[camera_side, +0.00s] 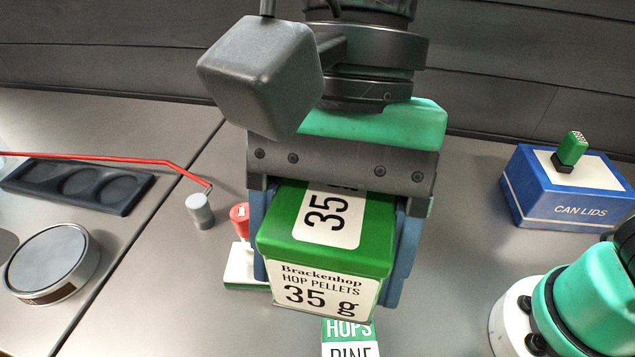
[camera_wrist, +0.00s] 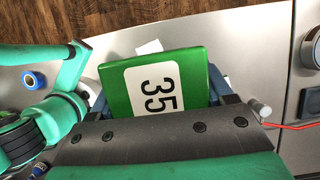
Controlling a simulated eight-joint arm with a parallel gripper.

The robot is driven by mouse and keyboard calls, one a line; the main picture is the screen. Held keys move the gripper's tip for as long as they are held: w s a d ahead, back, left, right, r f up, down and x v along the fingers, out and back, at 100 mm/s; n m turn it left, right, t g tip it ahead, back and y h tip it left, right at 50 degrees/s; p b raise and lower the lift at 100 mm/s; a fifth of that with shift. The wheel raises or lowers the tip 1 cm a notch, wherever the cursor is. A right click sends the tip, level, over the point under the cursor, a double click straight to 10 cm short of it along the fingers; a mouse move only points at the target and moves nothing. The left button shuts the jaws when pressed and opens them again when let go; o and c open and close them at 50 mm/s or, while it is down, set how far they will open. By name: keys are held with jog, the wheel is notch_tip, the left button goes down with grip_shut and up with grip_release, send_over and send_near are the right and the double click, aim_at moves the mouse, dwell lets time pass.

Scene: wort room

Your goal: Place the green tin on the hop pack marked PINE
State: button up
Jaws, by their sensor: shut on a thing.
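The green tin (camera_side: 278,237) has a white label reading Brackenhop Hop Pellets 35 g. It also shows in the wrist view (camera_wrist: 195,68), its lid marked 35. My gripper (camera_side: 335,240) is shut on the tin, with one blue finger at each side, and holds it in front of the camera. The hop pack marked PINE (camera_side: 348,332) shows below the tin at the bottom edge of the side view. Only its green and white label part shows; the tin hides some of it and the frame cuts it off. I cannot tell the height between them.
A blue CAN LIDS box (camera_side: 565,195) with a green-topped item stands at the right. Behind the tin is a green and white pack (camera_side: 240,262) with a red item (camera_side: 240,220). A grey cylinder (camera_side: 200,211), red rod (camera_side: 110,157), dark tray (camera_side: 80,186) and round tin (camera_side: 50,265) lie left.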

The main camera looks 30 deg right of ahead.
jog(key=shift+s+d+r, duration=0.1)
jog(key=shift+r, duration=0.25)
jog(key=shift+s+d+r+m, duration=0.2)
jog(key=shift+m, duration=0.4)
jog(key=m, duration=0.1)
jog(key=s+d+m+t, duration=0.1)
jog(key=shift+s+d+m+y, duration=0.1)
jog(key=shift+m+y, duration=0.3)
jog(key=shift+t, duration=0.3)
notch_tip(320, 180, down, 20)
jog(key=shift+d+r, duration=0.1)
jog(key=shift+f, duration=0.2)
jog(key=o, duration=1.4)
jog(key=shift+r, duration=0.15)
